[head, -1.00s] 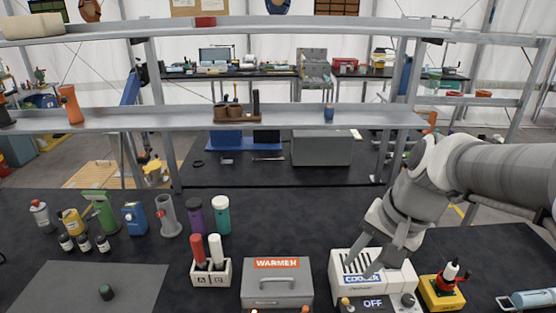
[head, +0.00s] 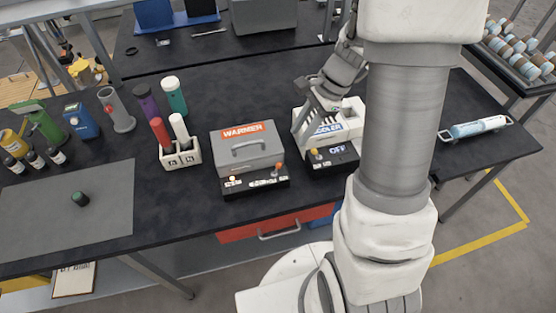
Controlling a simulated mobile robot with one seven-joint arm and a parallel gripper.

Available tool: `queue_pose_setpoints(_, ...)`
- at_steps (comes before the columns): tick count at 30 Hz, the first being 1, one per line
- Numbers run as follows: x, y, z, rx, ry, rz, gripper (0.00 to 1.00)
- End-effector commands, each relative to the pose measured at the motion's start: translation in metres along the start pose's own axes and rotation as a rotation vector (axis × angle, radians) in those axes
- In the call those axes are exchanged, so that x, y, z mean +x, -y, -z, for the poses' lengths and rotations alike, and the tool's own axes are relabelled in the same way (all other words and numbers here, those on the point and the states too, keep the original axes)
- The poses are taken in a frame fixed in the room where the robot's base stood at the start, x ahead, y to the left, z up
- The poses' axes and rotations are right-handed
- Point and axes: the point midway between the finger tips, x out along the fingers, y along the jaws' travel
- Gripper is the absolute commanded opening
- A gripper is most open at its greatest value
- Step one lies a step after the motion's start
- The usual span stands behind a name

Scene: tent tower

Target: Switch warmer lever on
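The warmer is a grey box (head: 248,163) with a top handle and an orange WARMER label. It stands on the black bench near its front edge. Its dark front panel (head: 255,186) has an orange-tipped lever (head: 281,168) at the right and a small pale-yellow knob or light (head: 233,179) at the left. The lever's setting is too small to read. My gripper (head: 312,108) is to the right of and behind the warmer, over the white cooler (head: 325,128). Whether its fingers are open, or touch the cooler, is unclear. My arm covers the bench to the right of the cooler.
The cooler's display (head: 337,150) reads OFF. A white holder (head: 180,156) with a red and a white handle stands left of the warmer. The bench front between mat and warmer is clear.

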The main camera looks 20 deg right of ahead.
Motion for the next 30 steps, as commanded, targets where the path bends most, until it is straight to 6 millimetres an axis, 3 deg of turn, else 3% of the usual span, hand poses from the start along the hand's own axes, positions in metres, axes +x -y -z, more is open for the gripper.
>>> queue_pose_setpoints(3,0.029,-0.002,0.0,0.0,0.002,-0.007,0.33)
queue_pose_setpoints(15,0.111,-0.002,0.0,-0.001,0.0,-0.005,0.33)
queue_pose_setpoints(21,0.13,-0.001,0.0,-0.003,0.0,-0.002,0.33)
queue_pose_setpoints(30,0.135,0.0,0.0,-0.002,-0.001,0.0,0.33)
